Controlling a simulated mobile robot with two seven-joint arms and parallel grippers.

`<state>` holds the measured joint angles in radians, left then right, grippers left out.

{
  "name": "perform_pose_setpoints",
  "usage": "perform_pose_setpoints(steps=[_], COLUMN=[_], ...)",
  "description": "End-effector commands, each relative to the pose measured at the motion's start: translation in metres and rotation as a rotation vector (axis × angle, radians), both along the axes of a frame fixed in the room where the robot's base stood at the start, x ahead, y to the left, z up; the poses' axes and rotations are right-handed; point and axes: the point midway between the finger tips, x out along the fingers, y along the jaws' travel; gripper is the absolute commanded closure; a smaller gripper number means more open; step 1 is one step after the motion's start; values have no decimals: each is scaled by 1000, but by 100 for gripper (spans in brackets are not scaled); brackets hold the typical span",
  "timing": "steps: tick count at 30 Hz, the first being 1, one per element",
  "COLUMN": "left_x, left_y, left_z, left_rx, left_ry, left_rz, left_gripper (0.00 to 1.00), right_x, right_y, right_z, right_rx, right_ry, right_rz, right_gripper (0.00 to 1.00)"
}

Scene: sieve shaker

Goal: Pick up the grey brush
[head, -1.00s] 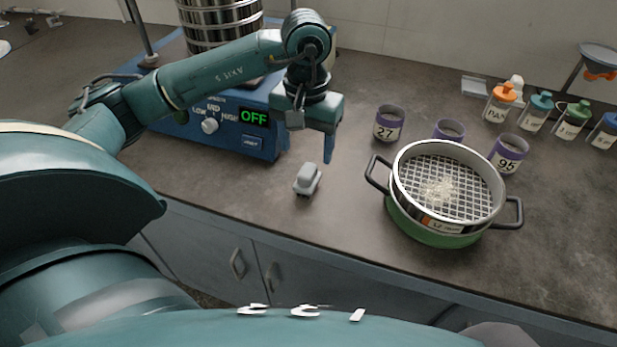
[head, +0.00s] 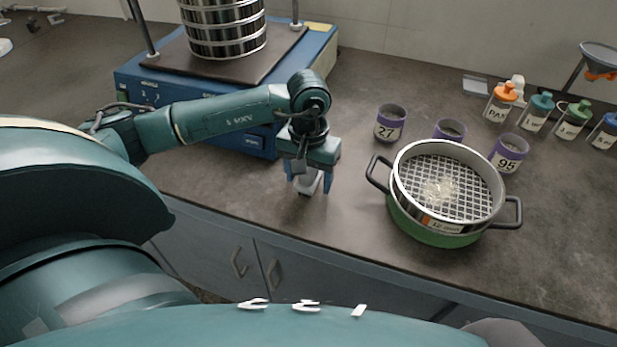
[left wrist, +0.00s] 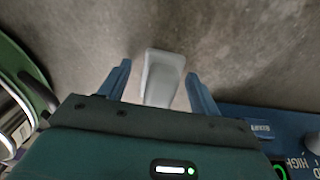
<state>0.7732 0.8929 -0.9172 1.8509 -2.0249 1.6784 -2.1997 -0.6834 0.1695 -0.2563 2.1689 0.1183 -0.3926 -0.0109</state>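The grey brush (head: 308,185) is a small light-grey block on the counter near its front edge, partly hidden by my left gripper in the head view. My left gripper (head: 309,184) is above it, pointing down, with a finger on each side. In the left wrist view the brush (left wrist: 162,78) lies between the two blue fingers of the gripper (left wrist: 160,82). A gap shows between each finger and the brush, so the gripper is open. My right gripper is not in view.
A green pot (head: 436,231) with a sieve (head: 444,190) holding pale grains stands to the right. Purple-rimmed cups (head: 389,123) and capped bottles (head: 500,103) stand behind. The blue shaker (head: 235,140) with stacked sieves (head: 223,28) is at the back left.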

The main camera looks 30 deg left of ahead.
Motion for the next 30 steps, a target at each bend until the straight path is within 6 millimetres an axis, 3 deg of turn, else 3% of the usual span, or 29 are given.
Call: perform_pose_setpoints(steps=[17, 25, 30], left_x=[0, 1, 1], left_y=[0, 0, 0], left_z=[1, 3, 26], left_rx=[0, -1, 0], left_ry=[0, -2, -7], left_rz=[1, 1, 0], left_gripper=[85, 86, 86], right_x=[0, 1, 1], right_y=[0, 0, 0], right_z=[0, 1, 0], right_rx=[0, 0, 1], right_ry=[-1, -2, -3], right_rz=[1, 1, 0], right_gripper=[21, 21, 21])
